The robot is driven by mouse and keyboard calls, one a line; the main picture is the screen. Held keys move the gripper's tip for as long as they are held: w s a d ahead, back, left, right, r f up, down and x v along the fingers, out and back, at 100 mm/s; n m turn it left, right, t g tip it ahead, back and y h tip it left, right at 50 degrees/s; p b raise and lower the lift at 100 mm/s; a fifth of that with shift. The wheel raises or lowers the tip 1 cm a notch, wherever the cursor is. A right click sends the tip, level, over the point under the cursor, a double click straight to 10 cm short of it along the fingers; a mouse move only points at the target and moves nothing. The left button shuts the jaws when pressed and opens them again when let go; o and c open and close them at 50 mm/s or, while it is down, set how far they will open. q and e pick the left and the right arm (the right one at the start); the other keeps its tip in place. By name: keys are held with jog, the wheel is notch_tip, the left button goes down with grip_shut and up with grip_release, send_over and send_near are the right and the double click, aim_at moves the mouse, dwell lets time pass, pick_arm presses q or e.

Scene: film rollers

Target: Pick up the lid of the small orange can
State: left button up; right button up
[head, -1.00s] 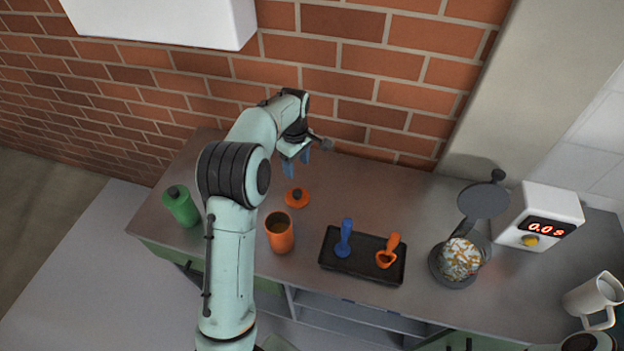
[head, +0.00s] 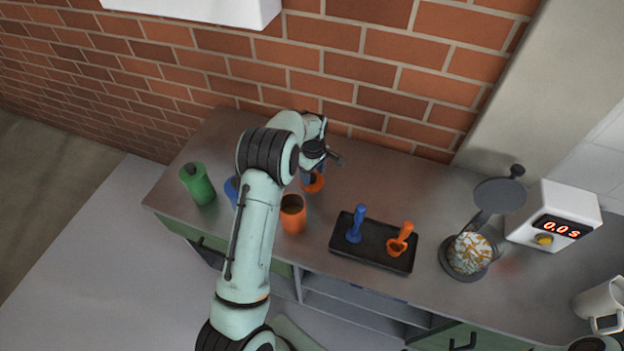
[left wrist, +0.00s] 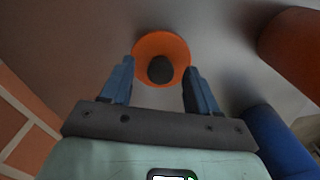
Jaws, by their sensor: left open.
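The orange lid (head: 316,184) with a dark knob lies on the counter behind the open orange can (head: 292,221), partly hidden by my left gripper (head: 312,178) in the head view. In the left wrist view the lid (left wrist: 150,44) lies ahead of the fingers, its dark knob roughly centred between them. My left gripper (left wrist: 160,78) is open and empty, its two blue fingers on either side of the knob; I cannot tell whether they touch the lid. The orange can also shows at the upper right of the wrist view (left wrist: 295,48). My right gripper does not clearly show.
A green can (head: 198,186) stands at the left, with a blue can (head: 231,188) partly behind my arm. A black tray (head: 340,248) holds a blue and an orange tool. A filled glass container (head: 468,254), a white timer box (head: 556,215) and a mug (head: 600,303) stand right.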

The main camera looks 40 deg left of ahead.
pick_arm(q)
jog(key=shift+f, duration=0.4)
jog(key=shift+s, duration=0.1)
jog(key=shift+c, duration=0.5)
grip_shut()
jog(key=shift+r, duration=0.15)
